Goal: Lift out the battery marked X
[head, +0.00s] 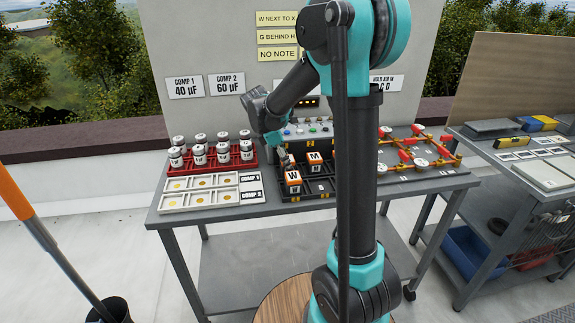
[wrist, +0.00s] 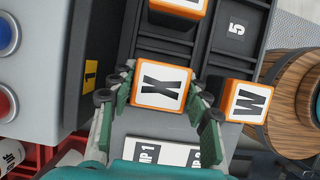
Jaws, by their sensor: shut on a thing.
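The battery marked X (wrist: 160,87) is an orange block with a white top and a black X, in the middle of the wrist view. My gripper (wrist: 163,91) is shut on it, with one green finger on each side. In the head view my gripper (head: 284,158) points down at the left part of the dark battery tray (head: 318,189), and the X battery is hidden there. A battery marked W (head: 293,177) stands close to it; it also shows in the wrist view (wrist: 246,101). I cannot tell whether the X battery is clear of its slot.
Another orange battery (head: 315,158) stands right of W. A grey control box (head: 308,132) is close behind my gripper. A red rack (head: 212,160) of capacitors stands left, behind white label trays (head: 211,191). A yellow-red frame (head: 415,153) is at right.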

